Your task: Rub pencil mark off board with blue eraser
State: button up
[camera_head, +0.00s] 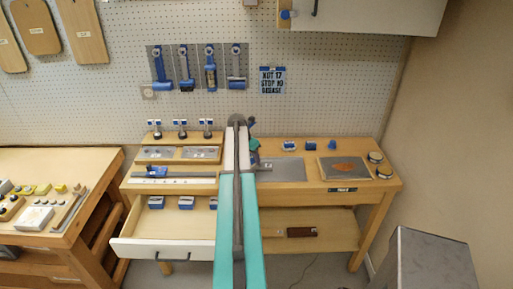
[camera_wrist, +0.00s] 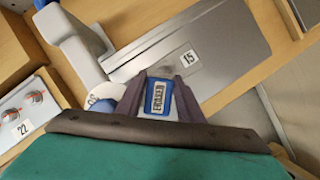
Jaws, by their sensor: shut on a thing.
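In the wrist view, my gripper (camera_wrist: 158,96) is shut on the blue eraser (camera_wrist: 159,97), a small blue block with a white label reading ERASER. Its dark jaws sit on either side of the block. Beyond it lies a flat grey board (camera_wrist: 225,50) with a label 15; I cannot tell whether the eraser touches it. In the head view, a grey board (camera_head: 285,170) lies on the bench just right of my arm. I can make out no pencil mark on it. The eraser and jaw tips cannot be made out in the head view, where my arm covers that part.
Several small blue items (camera_head: 289,146) line the bench's back. An open drawer (camera_head: 150,249) juts out at lower left. Tools (camera_head: 210,75) hang on the pegboard.

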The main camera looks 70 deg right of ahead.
jog(key=shift+r, duration=0.55)
jog(key=shift+s+d+r+p, duration=0.1)
jog(key=shift+s+r+p, duration=0.1)
jog(key=shift+r+p, duration=0.35)
jog(key=shift+s+d+r+p, duration=0.1)
jog(key=shift+s+r+p, duration=0.15)
jog(key=shift+r, duration=0.35)
jog(key=shift+w+r, duration=0.1)
jog(key=shift+r, duration=0.5)
jog(key=shift+s+d+r, duration=0.1)
jog(key=shift+s+r, duration=0.25)
jog(key=shift+r, duration=0.05)
jog(key=shift+w, duration=0.2)
